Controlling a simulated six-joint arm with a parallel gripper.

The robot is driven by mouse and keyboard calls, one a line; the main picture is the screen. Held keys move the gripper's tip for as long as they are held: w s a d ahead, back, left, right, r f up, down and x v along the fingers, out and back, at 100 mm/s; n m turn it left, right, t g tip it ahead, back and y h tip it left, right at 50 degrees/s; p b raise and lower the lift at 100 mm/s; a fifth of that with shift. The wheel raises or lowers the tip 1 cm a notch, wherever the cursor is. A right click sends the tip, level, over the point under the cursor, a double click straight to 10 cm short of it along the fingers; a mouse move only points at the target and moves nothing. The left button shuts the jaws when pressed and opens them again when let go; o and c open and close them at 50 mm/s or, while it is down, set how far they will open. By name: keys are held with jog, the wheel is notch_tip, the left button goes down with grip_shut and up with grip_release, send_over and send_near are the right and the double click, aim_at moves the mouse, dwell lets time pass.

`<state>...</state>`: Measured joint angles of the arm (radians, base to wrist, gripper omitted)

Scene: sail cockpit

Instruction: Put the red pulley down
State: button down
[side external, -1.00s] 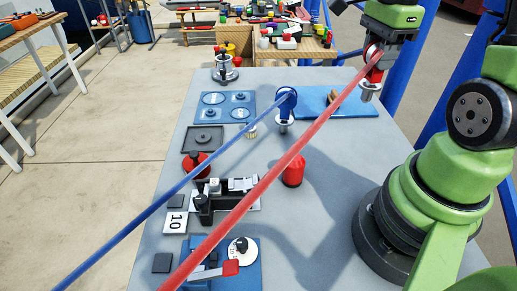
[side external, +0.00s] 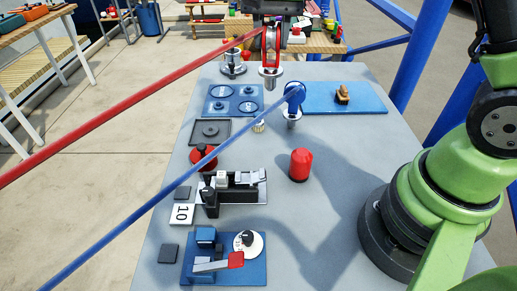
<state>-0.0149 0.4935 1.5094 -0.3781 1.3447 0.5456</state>
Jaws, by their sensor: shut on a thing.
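The red pulley (side external: 271,42) is upright at the top of the side view, with a silver foot below it and a red rope (side external: 110,112) running from it down to the left. My gripper (side external: 273,22) is shut on its upper part, and the fingertips are partly hidden. The pulley appears held above the far part of the table, behind and left of the blue pulley. The blue pulley (side external: 294,93) stands on the table on its silver foot, with a blue rope (side external: 150,214) stretching to the lower left.
A blue plate with ringed spots (side external: 218,111) lies left of the blue pulley. A blue mat (side external: 370,99) with a wooden piece (side external: 342,93) lies right. A silver winch (side external: 233,66), grey tray (side external: 194,132) and red cylinder (side external: 300,165) stand nearby. The table's right-middle is clear.

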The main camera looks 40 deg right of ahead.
notch_tip(320, 180, down, 15)
jog(key=a+n, duration=0.1)
jog(key=a, duration=0.1)
jog(key=shift+w+a, duration=0.25)
jog(key=shift+w, duration=0.1)
jog(key=shift+f, duration=0.15)
jog(key=c, duration=0.8)
grip_release()
notch_tip(320, 180, up, 12)
jog(key=s+r+n+t+y, duration=0.1)
jog(key=s+r+n+t, duration=0.25)
jog(key=s+r, duration=0.65)
jog(key=s+n+t+y, duration=0.1)
jog(key=s+n+t, duration=0.1)
jog(key=s, duration=0.8)
jog(key=shift+d+r+t, duration=0.15)
jog(key=shift+r+t, duration=0.2)
jog(key=shift+t, duration=0.5)
